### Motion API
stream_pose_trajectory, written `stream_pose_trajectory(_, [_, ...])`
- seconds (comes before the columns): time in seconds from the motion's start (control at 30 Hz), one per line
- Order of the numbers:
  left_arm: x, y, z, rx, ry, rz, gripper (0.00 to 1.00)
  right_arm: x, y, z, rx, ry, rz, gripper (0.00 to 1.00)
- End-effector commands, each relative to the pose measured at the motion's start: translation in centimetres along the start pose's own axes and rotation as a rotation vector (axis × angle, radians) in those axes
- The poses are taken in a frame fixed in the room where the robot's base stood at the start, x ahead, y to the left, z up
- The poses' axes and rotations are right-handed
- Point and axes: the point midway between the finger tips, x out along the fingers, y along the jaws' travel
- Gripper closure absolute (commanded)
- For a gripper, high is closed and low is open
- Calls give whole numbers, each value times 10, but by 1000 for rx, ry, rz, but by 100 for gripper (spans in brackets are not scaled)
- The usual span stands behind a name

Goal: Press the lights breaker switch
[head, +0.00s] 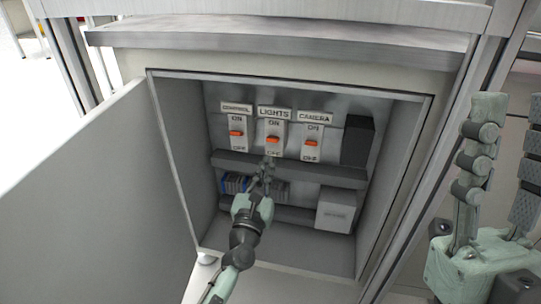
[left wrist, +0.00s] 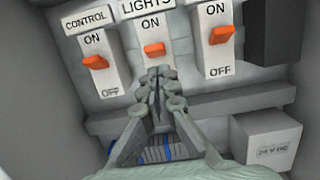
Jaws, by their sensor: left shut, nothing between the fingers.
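The lights breaker switch (head: 272,139) is an orange lever on a white plate under the LIGHTS label, the middle of three in the open cabinet. It also shows in the left wrist view (left wrist: 154,49), between ON and the hidden bottom of its plate. My left gripper (head: 268,161) is shut and empty, its fingertips (left wrist: 160,74) just below the lever and over the plate's lower part. I cannot tell whether they touch the plate. My right gripper (head: 510,108) is open and empty at the far right, outside the cabinet.
The control switch (head: 236,133) is to the left and the camera switch (head: 312,143) to the right. A shelf ledge (head: 320,173) runs below them. A dark box (head: 357,140) and a white box (head: 335,213) stand at right. The open cabinet door (head: 95,200) fills the left.

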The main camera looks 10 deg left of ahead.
Motion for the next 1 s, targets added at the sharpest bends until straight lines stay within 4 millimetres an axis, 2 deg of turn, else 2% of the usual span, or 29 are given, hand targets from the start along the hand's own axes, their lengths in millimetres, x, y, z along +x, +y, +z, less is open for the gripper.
stream_pose_trajectory(0.03, [-13,0,-1,1,4,-2,100,0,0,0,0,0,0,60])
stream_pose_trajectory(0.2, [-48,0,-1,2,2,-2,100,0,0,0,0,1,-1,60])
stream_pose_trajectory(0.4, [-72,0,0,0,0,-1,100,0,0,0,0,1,-1,60])
stream_pose_trajectory(1.0, [-76,0,1,-1,-1,0,100,0,0,0,0,1,-1,60])
